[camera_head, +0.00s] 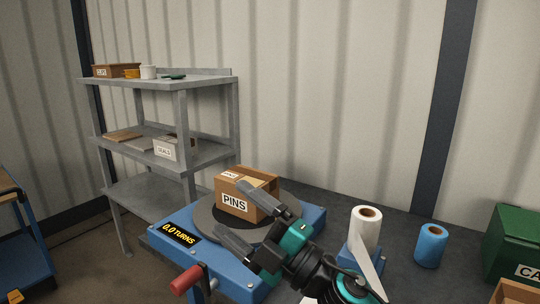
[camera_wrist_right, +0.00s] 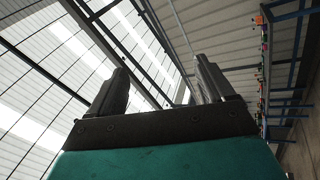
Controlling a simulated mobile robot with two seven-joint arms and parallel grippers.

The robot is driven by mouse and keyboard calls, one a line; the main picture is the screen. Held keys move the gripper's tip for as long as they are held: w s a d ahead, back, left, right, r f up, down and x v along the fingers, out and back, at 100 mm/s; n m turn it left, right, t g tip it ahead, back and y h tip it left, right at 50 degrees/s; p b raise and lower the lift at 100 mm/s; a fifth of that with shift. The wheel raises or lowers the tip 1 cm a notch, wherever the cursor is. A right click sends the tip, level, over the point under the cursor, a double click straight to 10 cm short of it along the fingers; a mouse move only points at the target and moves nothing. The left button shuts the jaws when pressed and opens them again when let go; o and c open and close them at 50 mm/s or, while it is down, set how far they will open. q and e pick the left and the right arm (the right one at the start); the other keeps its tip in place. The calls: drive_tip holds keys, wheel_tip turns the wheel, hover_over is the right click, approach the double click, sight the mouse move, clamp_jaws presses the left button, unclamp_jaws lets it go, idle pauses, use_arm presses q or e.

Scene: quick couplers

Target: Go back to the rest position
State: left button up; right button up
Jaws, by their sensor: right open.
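My right gripper (camera_head: 250,216) is open in the head view, in front of the turntable and the box labelled PINS. Its dark fingers are spread and nothing is between them. In the right wrist view my right gripper (camera_wrist_right: 160,85) shows both fingers apart, with only roof and wall behind them. The cardboard PINS box (camera_head: 233,203) sits on the round grey turntable plate (camera_head: 207,222). One finger overlaps the box's right side in the picture; I cannot tell whether they touch. My left gripper is not in view.
The blue turntable base (camera_head: 312,219) has a "0.0 TURNS" display (camera_head: 181,233) and a red-handled crank (camera_head: 187,279). A white roll (camera_head: 366,230), blue roll (camera_head: 431,246) and green box (camera_head: 510,245) stand on the right. A grey shelf (camera_head: 190,155) stands behind left.

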drive_tip(key=s+d+f+m+t+h, duration=0.1)
drive_tip(key=d+f+m+t+h, duration=0.1)
drive_tip(key=d+f+m+h, duration=0.65)
drive_tip(key=d+f+m+t+h, duration=0.2)
drive_tip(key=d+f+m+h, duration=0.3)
drive_tip(key=d+m+h, duration=0.6)
drive_tip(key=s+d+f+m+g, duration=0.25)
drive_tip(key=s+f+g, duration=0.4)
drive_tip(key=s, duration=0.55)
drive_tip(key=s+d+f+m+g, duration=0.25)
drive_tip(key=s+f+g, duration=0.45)
drive_tip(key=s, duration=0.4)
drive_tip(key=w+a+f+t+y, duration=0.2)
drive_tip(key=w+f+t, duration=0.4)
drive_tip(key=f+t, duration=0.2)
wheel_tip(320, 180, down, 2)
drive_tip(key=shift+w+f+n, duration=0.15)
drive_tip(key=shift+w+n, duration=0.25)
drive_tip(key=shift+n, duration=0.05)
